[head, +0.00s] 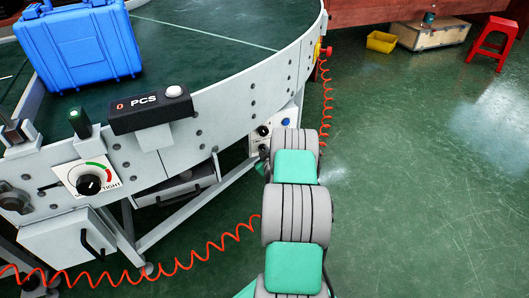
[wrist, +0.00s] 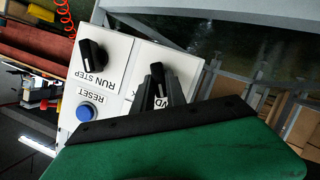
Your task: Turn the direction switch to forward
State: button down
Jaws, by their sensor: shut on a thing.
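The direction switch is a black knob (wrist: 158,72) on a white control panel (wrist: 120,53) in the wrist view. My gripper (wrist: 163,87) is shut on this knob, with a dark finger on each side. A label ending in "VD" shows between the fingers, and a "K" shows beside them; the rest of the lettering is covered. The knob's exact setting is hard to tell because the fingers cover much of it. In the head view the panel (head: 281,133) is on the conveyor's side, and my arm hides the switch.
The panel also carries a black RUN/STEP knob (wrist: 92,56) and a blue RESET button (wrist: 87,112), close to my gripper. A blue case (head: 82,45) stands on the conveyor (head: 225,35). A red coiled cable (head: 190,262) runs below.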

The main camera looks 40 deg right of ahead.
jog(key=c, duration=1.4)
grip_release()
jog(key=shift+o, duration=0.2)
jog(key=p+v, duration=0.2)
jog(key=v, duration=0.5)
jog(key=shift+s+a+r+p, duration=0.15)
jog(key=shift+s+a+p, duration=0.1)
jog(key=shift+p, duration=0.1)
